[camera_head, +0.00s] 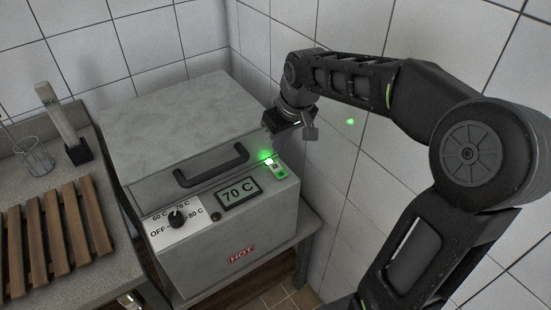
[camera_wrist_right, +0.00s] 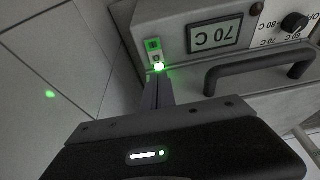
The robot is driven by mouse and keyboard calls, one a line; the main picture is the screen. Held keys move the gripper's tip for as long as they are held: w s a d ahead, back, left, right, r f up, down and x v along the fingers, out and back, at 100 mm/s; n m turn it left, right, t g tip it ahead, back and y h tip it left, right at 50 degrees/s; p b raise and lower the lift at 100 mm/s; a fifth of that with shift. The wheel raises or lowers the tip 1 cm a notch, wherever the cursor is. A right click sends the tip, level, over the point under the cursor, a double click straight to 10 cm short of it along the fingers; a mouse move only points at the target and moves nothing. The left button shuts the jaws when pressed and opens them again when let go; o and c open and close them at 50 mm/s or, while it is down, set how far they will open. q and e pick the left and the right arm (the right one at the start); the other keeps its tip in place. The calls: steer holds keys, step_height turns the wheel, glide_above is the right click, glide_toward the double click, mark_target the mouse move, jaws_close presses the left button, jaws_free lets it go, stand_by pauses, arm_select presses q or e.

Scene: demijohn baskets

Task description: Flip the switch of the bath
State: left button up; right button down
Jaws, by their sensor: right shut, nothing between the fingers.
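The bath (camera_head: 180,140) is a grey box with a lid and a dark handle (camera_head: 211,166). Its switch (camera_head: 280,172) is a small white and green plate at the right of the front panel; it also shows in the wrist view (camera_wrist_right: 154,47). A bright green glow shines at the plate's lid-side end. My right gripper (camera_head: 267,148) is above that end, close to the glow. In the wrist view its fingers (camera_wrist_right: 158,82) are together and empty, pointing at the lit end; contact is unclear. My left gripper is out of view.
The display (camera_head: 239,194) reads 70 C, and a black knob (camera_head: 177,220) sits left of it. A red HOT label is below. A slatted wooden rack (camera_head: 55,240), a strainer and an upright block stand on the left counter. A tiled wall is close on the right.

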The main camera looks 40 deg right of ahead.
mark_target(275, 169)
steer(key=x, duration=0.5)
steer(key=p+x, duration=0.1)
steer(key=x, duration=0.2)
steer(key=shift+s+f, duration=0.25)
steer(key=shift+s, duration=0.1)
steer(key=shift+f, duration=0.1)
steer(key=shift+w+f+b, duration=0.1)
steer(key=shift+f+b, duration=0.25)
steer(key=shift+b, duration=0.1)
steer(key=shift+r, duration=0.2)
steer(key=shift+s+f, duration=0.1)
steer(key=shift+s, duration=0.8)
